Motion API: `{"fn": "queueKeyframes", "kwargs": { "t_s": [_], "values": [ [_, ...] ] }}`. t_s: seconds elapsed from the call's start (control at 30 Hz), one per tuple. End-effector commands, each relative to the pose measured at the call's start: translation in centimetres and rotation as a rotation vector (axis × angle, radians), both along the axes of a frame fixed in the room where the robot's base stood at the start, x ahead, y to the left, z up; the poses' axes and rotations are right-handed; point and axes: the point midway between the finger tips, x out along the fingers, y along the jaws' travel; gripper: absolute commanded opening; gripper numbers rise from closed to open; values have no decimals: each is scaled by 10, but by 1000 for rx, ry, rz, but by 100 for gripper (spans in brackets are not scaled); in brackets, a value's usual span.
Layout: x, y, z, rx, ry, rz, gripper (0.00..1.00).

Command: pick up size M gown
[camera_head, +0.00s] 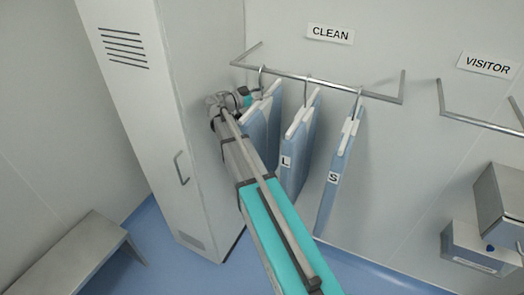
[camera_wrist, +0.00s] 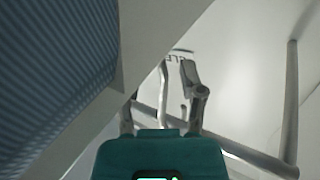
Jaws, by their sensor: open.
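Three blue gowns with white shoulder parts hang from the rail under the CLEAN sign. The middle gown (camera_head: 298,145) is labelled L and the right gown (camera_head: 338,175) is labelled S. The left gown (camera_head: 262,125) shows no readable label; my arm covers part of it. My gripper (camera_head: 245,97) is at the left gown's upper left side, close to its hanger, and mostly hidden by my arm. In the wrist view my gripper (camera_wrist: 176,72) is open, with its fingers pointing up toward the wall lettering. A blue striped gown surface (camera_wrist: 55,70) fills the upper left there.
The rail (camera_head: 330,84) runs along the wall and also crosses the wrist view (camera_wrist: 245,155). A tall white locker (camera_head: 165,120) stands close left of my arm. A bench (camera_head: 75,255) is at lower left. The VISITOR rail (camera_head: 480,122) is empty where visible.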

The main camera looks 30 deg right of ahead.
Motion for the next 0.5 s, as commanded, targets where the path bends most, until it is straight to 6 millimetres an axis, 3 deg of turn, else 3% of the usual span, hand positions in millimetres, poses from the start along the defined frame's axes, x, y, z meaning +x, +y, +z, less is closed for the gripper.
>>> {"fn": "queueKeyframes", "kwargs": {
  "t_s": [0.33, 0.5],
  "values": [
    [0, 1, 0, 0, 0, 0, 51],
    [0, 1, 0, 0, 0, 0, 21]
  ]
}}
